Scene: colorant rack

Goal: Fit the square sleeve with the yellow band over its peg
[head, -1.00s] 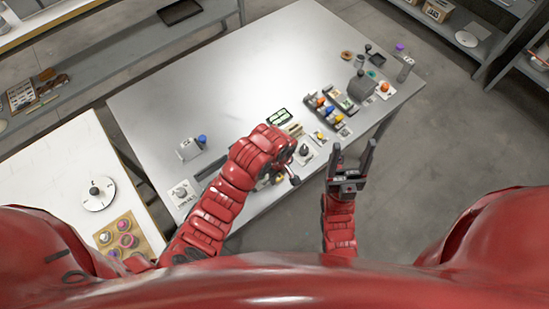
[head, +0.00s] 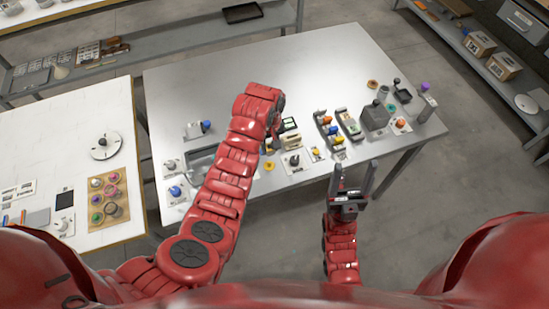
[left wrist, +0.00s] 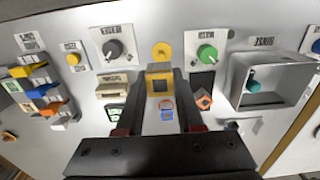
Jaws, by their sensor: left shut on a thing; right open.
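The square sleeve with the yellow band (left wrist: 160,80) is between the fingers of my left gripper (left wrist: 160,112) in the left wrist view. The gripper is shut on it, and its hollow middle shows. A flat yellow disc (left wrist: 162,51) lies on the panel just beyond the sleeve; I cannot tell whether it belongs to the peg. I cannot make out the peg itself. In the head view my left gripper (head: 275,122) is mostly hidden by its own arm, over the table's front part. My right gripper (head: 354,178) is open and empty, off the table's front edge.
On the metal table (head: 250,70), a black knob (left wrist: 112,48) and a green knob (left wrist: 206,53) flank the disc. An open grey box (left wrist: 272,82) stands at the right in the wrist view. Coloured blocks (left wrist: 40,90) stand at the left. The table's back is clear.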

